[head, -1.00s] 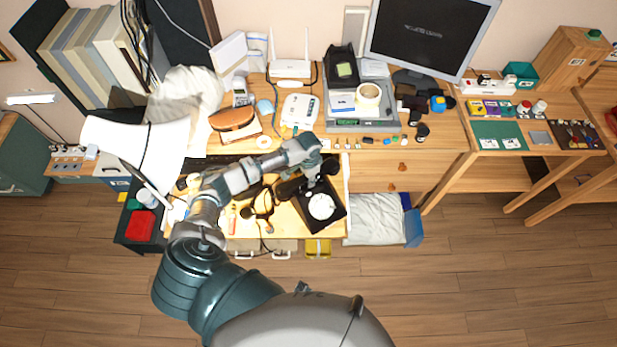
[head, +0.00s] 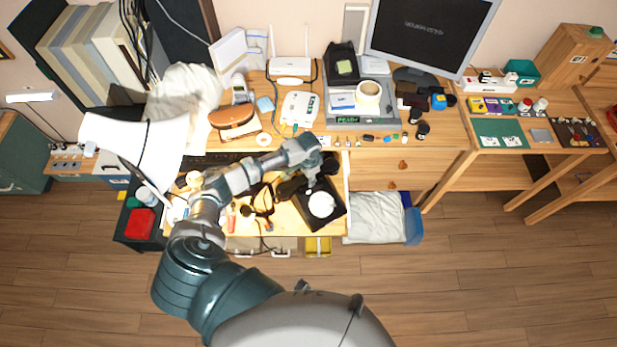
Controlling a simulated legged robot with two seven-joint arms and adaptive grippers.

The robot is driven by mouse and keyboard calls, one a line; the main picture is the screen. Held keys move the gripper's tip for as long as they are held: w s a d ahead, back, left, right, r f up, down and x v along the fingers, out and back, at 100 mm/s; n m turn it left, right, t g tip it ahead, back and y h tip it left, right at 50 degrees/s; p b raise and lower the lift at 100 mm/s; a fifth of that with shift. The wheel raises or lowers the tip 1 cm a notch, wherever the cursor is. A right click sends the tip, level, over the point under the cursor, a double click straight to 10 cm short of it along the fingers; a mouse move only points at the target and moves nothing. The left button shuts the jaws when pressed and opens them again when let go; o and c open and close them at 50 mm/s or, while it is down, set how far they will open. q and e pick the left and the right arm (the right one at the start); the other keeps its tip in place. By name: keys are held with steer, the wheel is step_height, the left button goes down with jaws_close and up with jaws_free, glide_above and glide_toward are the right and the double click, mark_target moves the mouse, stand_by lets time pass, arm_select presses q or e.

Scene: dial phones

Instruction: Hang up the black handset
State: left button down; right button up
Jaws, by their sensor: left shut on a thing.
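The black phone (head: 336,217) with a round white dial (head: 321,204) sits on the pulled-out wooden shelf below the desk top. My left arm reaches in from below, and its gripper (head: 314,174) is over the back of the phone. It is shut on the black handset (head: 290,188), whose dark end shows to the left of the fingers. The fingers and the wrist hide much of the handset, and I cannot tell whether it touches the phone's cradle. My right gripper is out of view.
Dark cords and a black object (head: 263,200) lie left of the phone. A white lamp shade (head: 135,147) stands further left. A white box (head: 300,108), a tape roll (head: 369,93) and small items crowd the desk top.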

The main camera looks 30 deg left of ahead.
arm_select(q)
steer(key=c, duration=0.7)
jaws_free()
steer(key=shift+c, duration=0.2)
step_height(320, 180, up, 12)
steer(key=shift+f, duration=0.1)
